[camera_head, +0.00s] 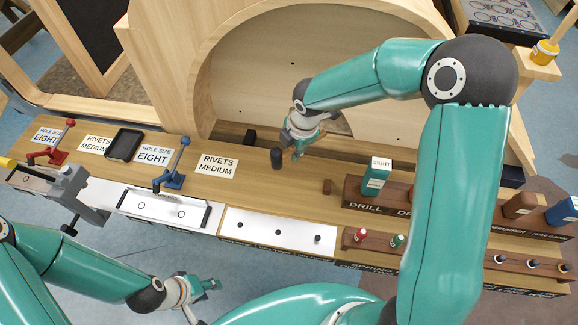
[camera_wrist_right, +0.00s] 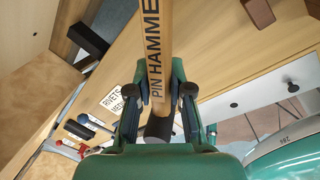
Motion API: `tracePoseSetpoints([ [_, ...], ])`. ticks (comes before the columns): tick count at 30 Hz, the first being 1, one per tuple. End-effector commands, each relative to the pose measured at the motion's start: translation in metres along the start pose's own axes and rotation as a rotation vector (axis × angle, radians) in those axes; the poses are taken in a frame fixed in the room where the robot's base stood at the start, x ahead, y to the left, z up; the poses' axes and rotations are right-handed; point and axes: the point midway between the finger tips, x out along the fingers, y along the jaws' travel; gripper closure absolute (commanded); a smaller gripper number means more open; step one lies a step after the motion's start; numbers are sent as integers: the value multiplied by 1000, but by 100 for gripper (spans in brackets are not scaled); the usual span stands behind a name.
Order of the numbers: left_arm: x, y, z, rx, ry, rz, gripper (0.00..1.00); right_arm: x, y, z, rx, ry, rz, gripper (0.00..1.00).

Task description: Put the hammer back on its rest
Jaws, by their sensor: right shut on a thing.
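The hammer shows in the right wrist view as a flat wooden handle (camera_wrist_right: 153,50) lettered "PIN HAMMER", with a dark butt end. My right gripper (camera_wrist_right: 158,95) is shut around this handle. In the head view my right gripper (camera_head: 297,150) is over the back of the bench, and the hammer's dark butt (camera_head: 277,158) shows beside its fingers. The hammer's head is out of view. I cannot tell for sure which part is its rest. My left gripper (camera_head: 207,286) is low at the front, off the bench and away from the hammer; its finger opening is unclear.
Red and blue lever tools, labels and a black tray (camera_head: 124,145) are left. A curved wooden frame (camera_head: 200,70) stands behind.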

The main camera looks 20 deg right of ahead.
Motion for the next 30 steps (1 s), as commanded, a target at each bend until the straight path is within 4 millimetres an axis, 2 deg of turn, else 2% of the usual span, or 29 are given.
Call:
tracePoseSetpoints([
  [1,1,0,0,0,0,0,60,11,-3,0,0,0,-3,100],
  [3,2,-1,0,0,0,0,60,21,-5,0,-1,1,-2,100],
  [10,4,-1,0,0,0,0,60,38,-7,1,0,0,1,100],
  [18,10,-4,0,0,0,0,60,71,-14,1,0,0,1,100],
  [28,10,-4,0,0,0,0,60,74,-14,1,-1,0,3,100],
  [29,11,-4,0,0,0,0,60,74,-15,1,-1,0,1,79],
  [30,10,-4,0,0,0,0,60,74,-15,1,-1,0,1,72],
])
